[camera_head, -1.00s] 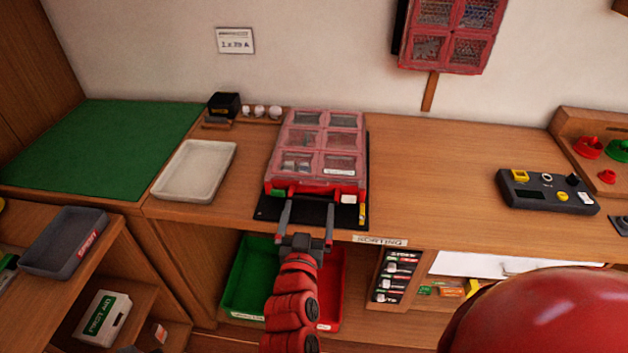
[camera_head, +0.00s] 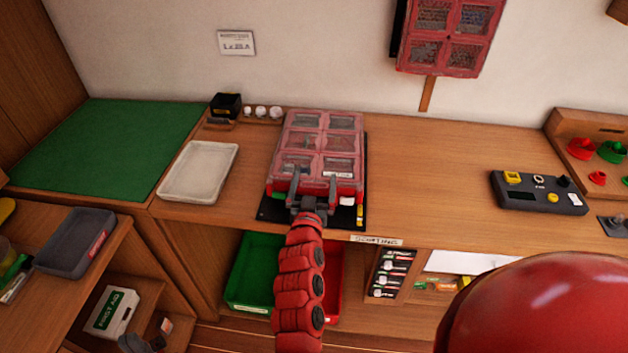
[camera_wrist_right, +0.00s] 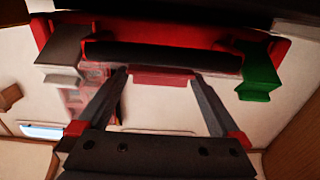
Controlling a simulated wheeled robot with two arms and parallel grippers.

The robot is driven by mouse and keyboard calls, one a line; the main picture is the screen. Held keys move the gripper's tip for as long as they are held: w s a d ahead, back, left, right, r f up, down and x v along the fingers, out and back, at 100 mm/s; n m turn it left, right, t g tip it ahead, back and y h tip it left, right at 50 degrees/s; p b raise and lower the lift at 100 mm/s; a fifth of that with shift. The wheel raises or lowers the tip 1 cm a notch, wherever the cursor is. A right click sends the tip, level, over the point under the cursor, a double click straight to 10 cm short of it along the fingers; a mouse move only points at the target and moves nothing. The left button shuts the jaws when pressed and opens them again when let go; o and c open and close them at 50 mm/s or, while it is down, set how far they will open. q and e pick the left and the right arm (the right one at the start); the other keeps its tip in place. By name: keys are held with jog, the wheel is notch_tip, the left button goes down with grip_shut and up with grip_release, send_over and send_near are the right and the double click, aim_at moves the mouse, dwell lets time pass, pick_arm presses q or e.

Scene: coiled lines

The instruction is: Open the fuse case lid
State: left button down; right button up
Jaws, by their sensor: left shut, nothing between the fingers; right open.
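The fuse case (camera_head: 318,145) lies closed on the bench, its red-framed clear lid showing several compartments. My right gripper (camera_head: 312,186) is at the case's front edge, its fingers open and apart. In the right wrist view my right gripper (camera_wrist_right: 165,85) has its fingers on either side of a short red tab (camera_wrist_right: 160,76) on the case front; I cannot tell whether they touch it. A green block (camera_wrist_right: 258,78) and a pale block (camera_wrist_right: 62,75) flank the front. My left gripper (camera_head: 143,343) shows partly at the bottom left, dark grey and shut, away from the case.
A white tray (camera_head: 199,172) and a green mat (camera_head: 105,145) are left of the case. Green (camera_head: 254,270) and red bins sit below.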

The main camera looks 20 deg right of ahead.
jog(key=shift+c, duration=0.2)
grip_shut()
dwell(0.3)
jog(key=shift+r, duration=0.1)
